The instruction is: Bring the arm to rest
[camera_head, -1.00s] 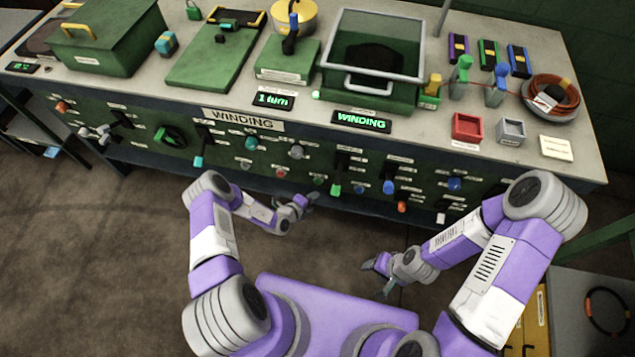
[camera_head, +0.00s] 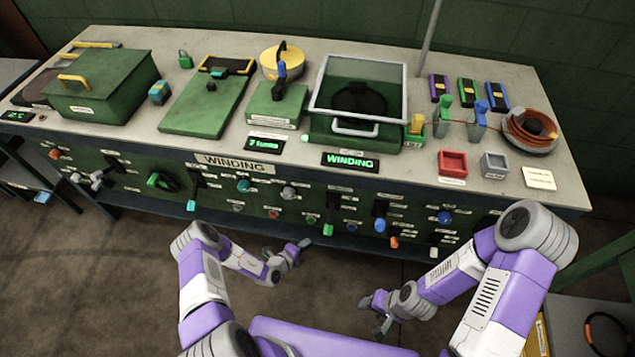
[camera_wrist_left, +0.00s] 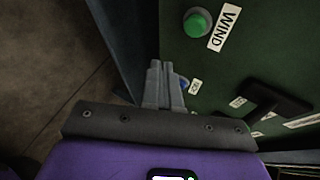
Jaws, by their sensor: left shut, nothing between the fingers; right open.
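My left gripper (camera_head: 302,246) is shut and empty, in front of the bench's control panel (camera_head: 130,180) and below the row of knobs. In the left wrist view its two fingers (camera_wrist_left: 164,82) lie together, with a green button (camera_wrist_left: 197,22) marked WIND beyond them. My right gripper (camera_head: 374,312) is open and empty, low over the floor in front of the bench. Both arms are bent, with the forearms reaching inward.
The winding box (camera_head: 358,90) has a clear lid. One display (camera_head: 264,144) reads 7 turns, another (camera_head: 350,161) WINDING. An orange wire coil (camera_head: 530,130) sits at right on the bench top (camera_head: 420,165). The floor (camera_head: 120,270) in front looks clear.

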